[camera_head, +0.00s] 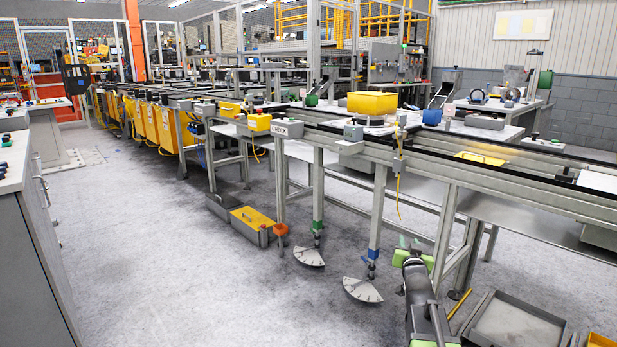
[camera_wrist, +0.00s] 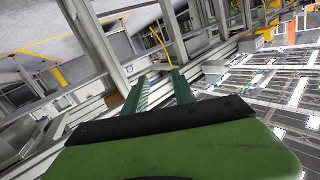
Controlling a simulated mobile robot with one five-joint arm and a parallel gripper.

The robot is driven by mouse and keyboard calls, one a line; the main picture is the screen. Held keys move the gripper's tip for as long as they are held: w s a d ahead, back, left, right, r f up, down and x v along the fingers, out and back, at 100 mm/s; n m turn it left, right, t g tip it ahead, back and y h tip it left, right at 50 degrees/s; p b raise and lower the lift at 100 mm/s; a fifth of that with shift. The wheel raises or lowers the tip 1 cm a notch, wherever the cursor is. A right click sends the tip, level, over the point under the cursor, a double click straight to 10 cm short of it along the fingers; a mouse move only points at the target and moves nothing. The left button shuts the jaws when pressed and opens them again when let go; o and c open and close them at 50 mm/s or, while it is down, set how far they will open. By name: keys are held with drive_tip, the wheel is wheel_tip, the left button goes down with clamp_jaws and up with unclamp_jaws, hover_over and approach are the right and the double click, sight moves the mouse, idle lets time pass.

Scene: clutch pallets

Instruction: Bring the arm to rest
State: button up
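My arm reaches up from the bottom right of the head view, beside the legs of the conveyor line (camera_head: 480,190). Its dark link ends in green parts, and my gripper (camera_head: 408,243) is small there and partly lost against the frame behind it. In the wrist view my gripper (camera_wrist: 159,76) shows two green ridged fingers with a gap between them. Nothing is between the fingers. Grey metal frame beams lie beyond the fingertips; whether any touch the fingers I cannot tell.
A yellow box (camera_head: 371,103) stands on the conveyor. A grey tray (camera_head: 512,325) lies on the floor right of my arm. A yellow-topped box (camera_head: 252,219) sits on the floor under the line. A grey cabinet (camera_head: 35,235) stands at left; the floor between is clear.

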drive_tip(key=s+a+f+n+g+y, duration=0.1)
drive_tip(key=s+a+f+g+y, duration=0.2)
drive_tip(key=a+f, duration=0.45)
drive_tip(key=s+a+f+n+g, duration=0.1)
drive_tip(key=s+a+f+g, duration=0.3)
drive_tip(key=a, duration=0.6)
drive_tip(key=s+a+f+n+g, duration=0.1)
drive_tip(key=s+f+g, duration=0.2)
drive_tip(key=s, duration=0.3)
drive_tip(key=s+a+f+g+y, duration=0.1)
drive_tip(key=s+f+g, duration=0.2)
drive_tip(key=s, duration=0.4)
drive_tip(key=s+a+f+n+g, duration=0.1)
drive_tip(key=s+f+g, duration=0.2)
drive_tip(key=s, duration=0.3)
wheel_tip(320, 180, up, 38)
drive_tip(key=s+p, duration=0.1)
drive_tip(key=p, duration=3.7)
drive_tip(key=shift+s+a+f+n+p, duration=0.15)
drive_tip(key=shift+s+n+p, duration=0.05)
drive_tip(key=shift+n+p, duration=0.15)
